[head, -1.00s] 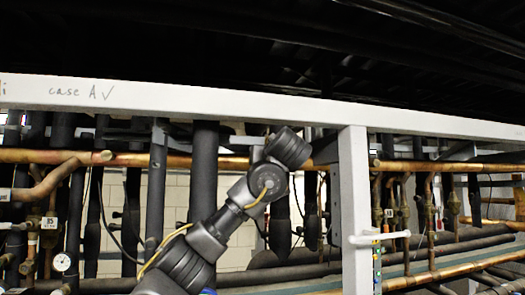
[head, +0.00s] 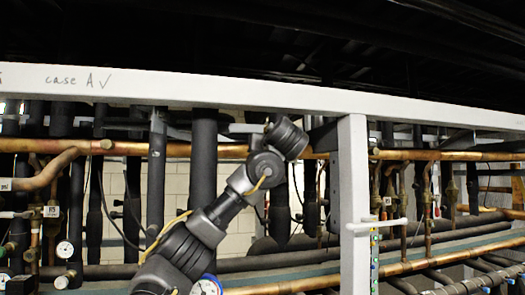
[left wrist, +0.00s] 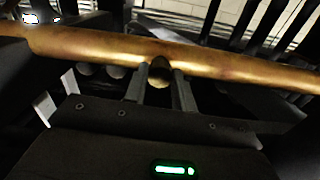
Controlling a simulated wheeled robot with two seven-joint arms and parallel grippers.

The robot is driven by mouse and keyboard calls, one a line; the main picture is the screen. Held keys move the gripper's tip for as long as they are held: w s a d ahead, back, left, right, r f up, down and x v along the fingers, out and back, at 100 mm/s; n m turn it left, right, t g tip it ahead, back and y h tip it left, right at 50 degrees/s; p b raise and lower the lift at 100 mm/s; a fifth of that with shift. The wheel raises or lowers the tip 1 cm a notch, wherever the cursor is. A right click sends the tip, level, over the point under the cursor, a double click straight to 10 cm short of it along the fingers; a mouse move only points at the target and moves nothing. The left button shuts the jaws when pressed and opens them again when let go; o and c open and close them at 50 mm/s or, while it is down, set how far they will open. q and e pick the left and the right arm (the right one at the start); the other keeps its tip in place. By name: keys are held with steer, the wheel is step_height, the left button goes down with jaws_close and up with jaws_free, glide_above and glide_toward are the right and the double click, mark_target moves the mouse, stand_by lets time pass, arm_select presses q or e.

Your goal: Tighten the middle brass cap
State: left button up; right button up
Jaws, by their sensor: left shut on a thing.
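In the left wrist view, a brass cap (left wrist: 159,73) sits between the two fingertips of my left gripper (left wrist: 160,82). The gripper is shut on it, right below a thick copper pipe (left wrist: 235,66). Two duller rounded ends (left wrist: 116,72) show left of the cap; whether they are caps too I cannot tell. In the head view, my left arm rises from the bottom to the copper pipe run, and its gripper and the cap are hidden there. My right gripper is in neither view.
A white upright post (head: 353,200) with a white handle (head: 375,225) stands right of my left arm. A white beam (head: 200,92) crosses above. Black insulated pipes (head: 203,160) stand close behind the arm.

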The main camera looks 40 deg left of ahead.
arm_select(q)
steer(key=shift+m, duration=0.4)
steer(key=o, duration=1)
steer(key=shift+d+b, duration=0.1)
steer(key=shift+b, duration=0.25)
steer(key=b+v, duration=0.6)
steer(key=v, duration=0.4)
steer(key=shift+s+d+b, duration=0.25)
steer(key=shift+d+b, duration=0.05)
steer(key=shift+b, duration=0.05)
